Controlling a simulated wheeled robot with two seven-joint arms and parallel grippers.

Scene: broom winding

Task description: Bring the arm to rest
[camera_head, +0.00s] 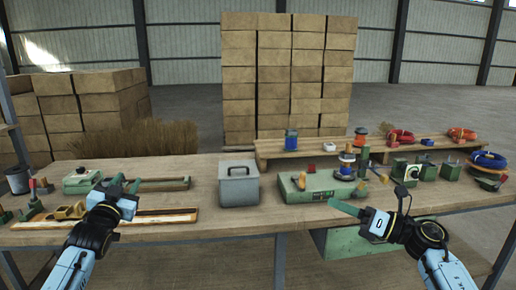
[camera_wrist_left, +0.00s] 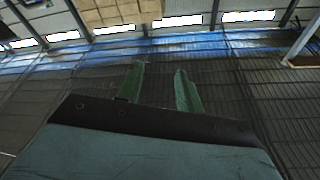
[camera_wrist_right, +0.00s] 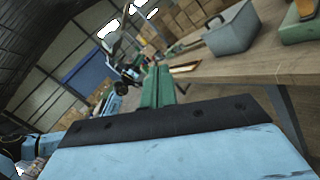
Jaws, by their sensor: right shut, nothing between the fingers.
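My left gripper (camera_head: 126,184) is raised over the left part of the workbench (camera_head: 275,225) in the head view. Its two green fingers stand apart with nothing between them in the left wrist view (camera_wrist_left: 160,85). My right gripper (camera_head: 340,206) is at the front edge of the workbench, in front of the green machine box, pointing left. Its green fingers are pressed together and empty in the right wrist view (camera_wrist_right: 158,86). Neither gripper holds anything.
A grey lidded box (camera_head: 238,186) stands mid-bench, with a green machine box (camera_head: 305,187) right of it. Wooden trays (camera_head: 155,217) lie at left. A raised wooden shelf (camera_head: 350,151) holds coloured coils. Brown bristles (camera_head: 138,138) stand behind the bench. Stacked boxes (camera_head: 288,75) stand beyond.

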